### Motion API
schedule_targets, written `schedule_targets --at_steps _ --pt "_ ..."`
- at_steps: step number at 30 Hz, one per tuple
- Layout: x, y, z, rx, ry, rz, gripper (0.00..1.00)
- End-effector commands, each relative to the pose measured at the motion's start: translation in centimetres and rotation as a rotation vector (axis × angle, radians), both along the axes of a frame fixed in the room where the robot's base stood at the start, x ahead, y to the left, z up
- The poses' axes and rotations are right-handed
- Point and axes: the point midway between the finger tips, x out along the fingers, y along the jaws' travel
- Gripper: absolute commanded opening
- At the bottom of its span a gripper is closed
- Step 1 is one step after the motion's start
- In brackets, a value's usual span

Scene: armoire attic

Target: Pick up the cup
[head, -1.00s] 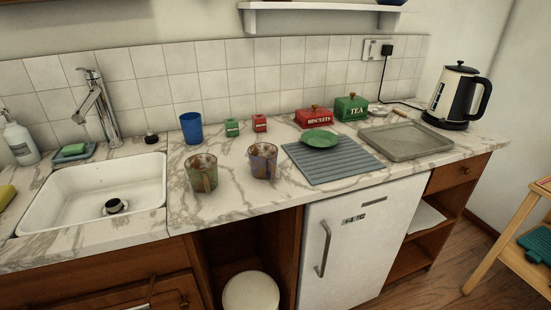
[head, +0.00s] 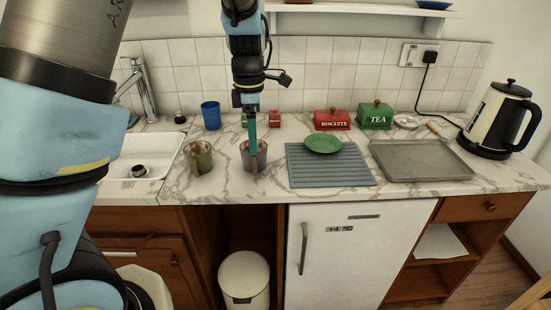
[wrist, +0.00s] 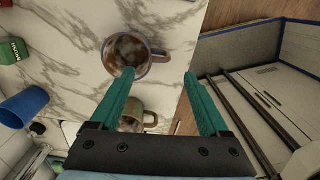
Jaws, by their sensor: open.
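Two mottled brown mugs stand upright on the marble counter (head: 215,185). The right mug (head: 248,163) is close below my gripper (head: 252,146), whose fingers point down and hide part of it. The left mug (head: 198,160) stands apart from it. In the wrist view my gripper (wrist: 159,75) has its teal fingers wide apart and empty. The right mug (wrist: 128,50) lies ahead of the left finger's tip, with its handle reaching toward the gap. The left mug (wrist: 130,118) shows lower, between the fingers. A plain blue cup (head: 211,116) stands behind the mugs. Contact cannot be told.
A grey ribbed mat (head: 330,172) with a green plate (head: 323,144) is right of the mugs. A metal tray (head: 420,160), kettle (head: 498,120), red tin (head: 332,120) and green tin (head: 375,115) stand farther right. The sink (head: 150,150) is left. A tiled wall is behind.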

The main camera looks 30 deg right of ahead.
Motion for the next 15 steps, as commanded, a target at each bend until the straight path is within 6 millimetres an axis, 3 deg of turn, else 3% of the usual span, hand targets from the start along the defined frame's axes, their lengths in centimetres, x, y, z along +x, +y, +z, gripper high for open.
schedule_targets --at_steps 6,15 --pt "0.0 0.1 -3.4 0.003 0.002 0.001 0.79" --pt "-0.3 -0.1 -5.8 0.005 0.004 -0.001 0.79"
